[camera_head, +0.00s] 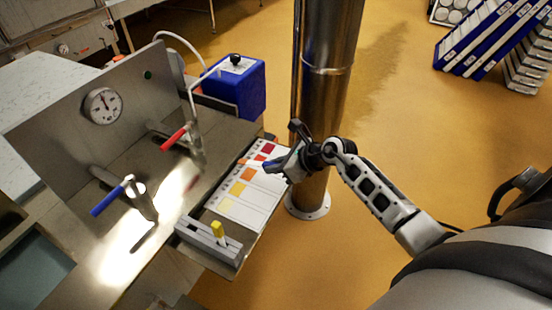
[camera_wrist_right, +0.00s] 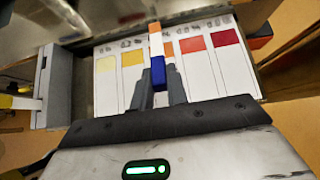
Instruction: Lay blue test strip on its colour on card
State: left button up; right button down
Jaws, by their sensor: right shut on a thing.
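My right gripper (camera_head: 281,166) is over the card's right side in the head view. In the right wrist view its fingers (camera_wrist_right: 159,88) are shut on a test strip with a blue grip (camera_wrist_right: 158,72) and an orange end. The strip points away from me across the card. The white card (camera_wrist_right: 203,76) has a row of patches from pale yellow through orange to dark red; it also shows in the head view (camera_head: 246,208). The strip covers part of the card's middle. I cannot tell whether strip and card touch. My left gripper is out of view.
A grey holder (camera_head: 205,243) with a yellow-topped piece (camera_head: 218,230) stands beside the card's near end. A blue box (camera_head: 236,85) stands behind. Red-handled and blue-handled taps (camera_head: 107,200) are at left. A steel column (camera_head: 325,90) rises close beside my right gripper.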

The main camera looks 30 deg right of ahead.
jog(key=shift+f+b, duration=1.2)
jog(key=shift+f, duration=0.6)
jog(key=c, duration=1.3)
grip_release()
jog(key=shift+s, duration=0.1)
jog(key=v, duration=1.5)
jog(key=shift+s+d+r, duration=0.2)
jog(key=shift+d+r, duration=0.05)
jog(key=shift+d, duration=0.05)
